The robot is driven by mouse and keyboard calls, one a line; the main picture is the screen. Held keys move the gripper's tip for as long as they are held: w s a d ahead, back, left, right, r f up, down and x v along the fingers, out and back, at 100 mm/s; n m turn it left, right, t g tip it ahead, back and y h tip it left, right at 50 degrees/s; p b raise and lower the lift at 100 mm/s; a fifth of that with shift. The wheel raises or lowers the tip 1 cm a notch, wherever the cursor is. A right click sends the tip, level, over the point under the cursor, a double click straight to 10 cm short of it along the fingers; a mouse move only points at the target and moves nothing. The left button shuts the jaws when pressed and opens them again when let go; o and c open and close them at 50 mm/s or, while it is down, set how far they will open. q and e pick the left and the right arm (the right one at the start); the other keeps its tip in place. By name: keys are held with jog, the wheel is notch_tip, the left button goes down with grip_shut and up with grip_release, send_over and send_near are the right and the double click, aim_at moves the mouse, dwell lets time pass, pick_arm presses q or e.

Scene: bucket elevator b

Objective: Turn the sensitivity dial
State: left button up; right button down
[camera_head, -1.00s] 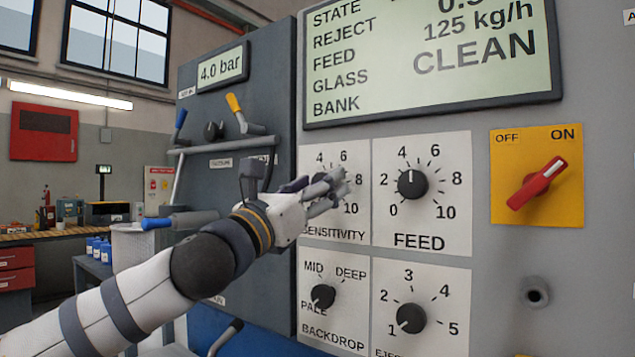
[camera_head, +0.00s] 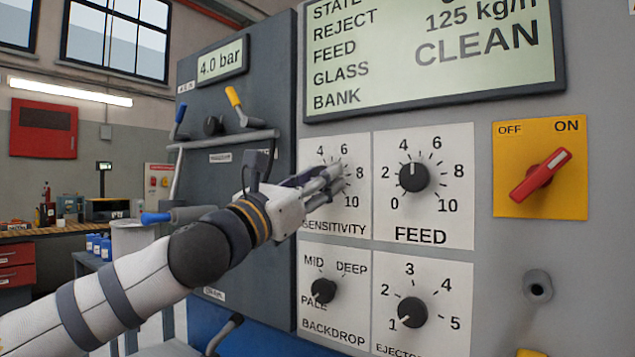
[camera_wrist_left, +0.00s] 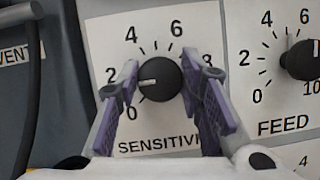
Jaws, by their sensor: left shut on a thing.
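The sensitivity dial (camera_wrist_left: 158,78) is a round black knob with a white pointer line on a white plate marked SENSITIVITY (camera_head: 334,227). In the left wrist view the pointer aims left, between the 0 and the 2. In the head view the knob is hidden behind my left gripper (camera_head: 337,176). My left gripper comes in from the lower left with its fingers pointing at the panel. In the wrist view its two purple-padded fingers (camera_wrist_left: 162,90) stand on either side of the knob and are shut on it. My right gripper is not in view.
The feed dial (camera_head: 414,177) sits close to the right, the backdrop dial (camera_head: 323,291) below, and another dial (camera_head: 411,313) at lower right. A red switch (camera_head: 540,175) on a yellow plate is further right. A display (camera_head: 435,50) is above. Levers (camera_head: 240,108) stick out at left.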

pick_arm(q)
jog(key=shift+m+g+h, duration=0.65)
jog(key=shift+m+g, duration=0.35)
jog(key=shift+m, duration=1.3)
jog(key=shift+m+g+h, duration=0.65)
jog(key=shift+m+g, duration=0.35)
jog(key=shift+m, duration=1.3)
jog(key=o, duration=1.1)
jog(key=shift+o, duration=0.2)
jog(key=v, duration=1.2)
